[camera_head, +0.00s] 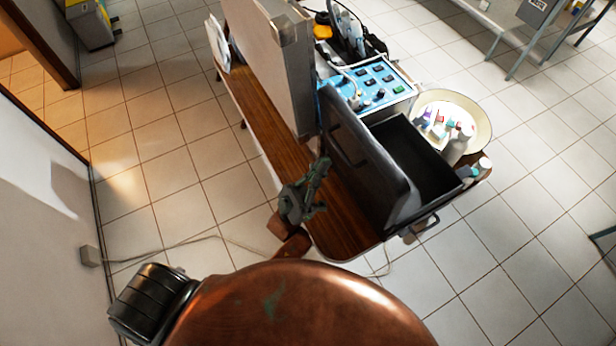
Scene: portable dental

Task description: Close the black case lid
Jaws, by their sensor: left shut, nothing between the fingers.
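The black case (439,181) sits on the brown wooden table, its dark inside in view. My left gripper (321,167) is shut and empty. It appears just left of the lid, over the wooden table top; I cannot tell whether it touches the lid. My right gripper is not in view.
A blue control box (373,84) stands behind the case. A round pale tray (478,112) with bottles is to its right. A tall beige panel (270,62) rises behind my gripper. The wooden table top (347,236) is bare in front. A cable crosses the tiled floor.

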